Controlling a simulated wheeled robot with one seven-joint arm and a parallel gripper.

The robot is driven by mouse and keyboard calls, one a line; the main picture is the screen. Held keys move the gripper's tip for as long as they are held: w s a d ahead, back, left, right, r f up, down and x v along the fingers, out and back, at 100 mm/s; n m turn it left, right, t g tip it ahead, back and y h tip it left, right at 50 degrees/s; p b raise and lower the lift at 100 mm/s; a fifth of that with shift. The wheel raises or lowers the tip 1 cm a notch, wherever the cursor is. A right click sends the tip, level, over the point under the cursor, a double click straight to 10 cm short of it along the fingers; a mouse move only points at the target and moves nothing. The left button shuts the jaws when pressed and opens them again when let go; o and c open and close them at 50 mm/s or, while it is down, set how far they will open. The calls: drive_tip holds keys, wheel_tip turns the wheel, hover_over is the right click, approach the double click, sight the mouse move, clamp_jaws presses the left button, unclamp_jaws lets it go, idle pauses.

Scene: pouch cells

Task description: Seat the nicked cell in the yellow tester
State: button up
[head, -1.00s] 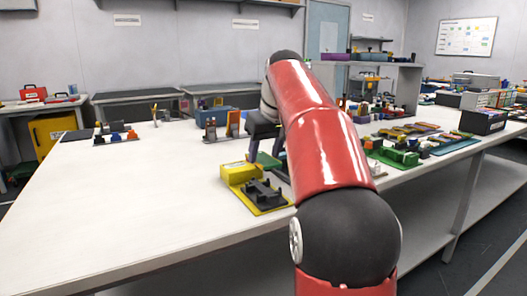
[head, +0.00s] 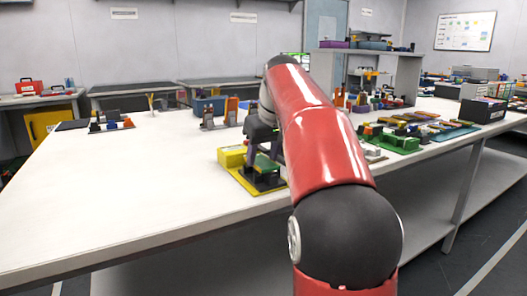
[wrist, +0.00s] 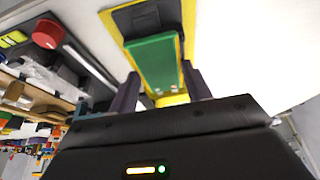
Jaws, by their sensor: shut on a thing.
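The yellow tester (head: 232,157) stands on the near part of the white table, with a yellow block at its left and a dark cradle at its front. Its yellow base (wrist: 189,45) and dark cradle (wrist: 140,17) also show in the wrist view. My gripper (head: 265,160) is low over the tester. In the wrist view, its two dark fingers (wrist: 160,92) are shut on a flat green cell (wrist: 155,62), which extends over the tester toward the cradle. I cannot tell whether the cell touches the cradle. No nick can be made out.
A green fixture (head: 398,143) and a dark mat with several coloured cells (head: 425,127) lie to the right. A stand with small parts (head: 110,123) and a blue bin (head: 208,105) are farther back. The table's left and front areas are clear.

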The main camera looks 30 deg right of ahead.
sight(263, 163)
drive_tip(key=shift+f, duration=0.6)
drive_tip(key=o, duration=1)
wheel_tip(263, 163, up, 5)
drive_tip(key=p, duration=0.5)
drive_tip(key=shift+r, duration=1.05)
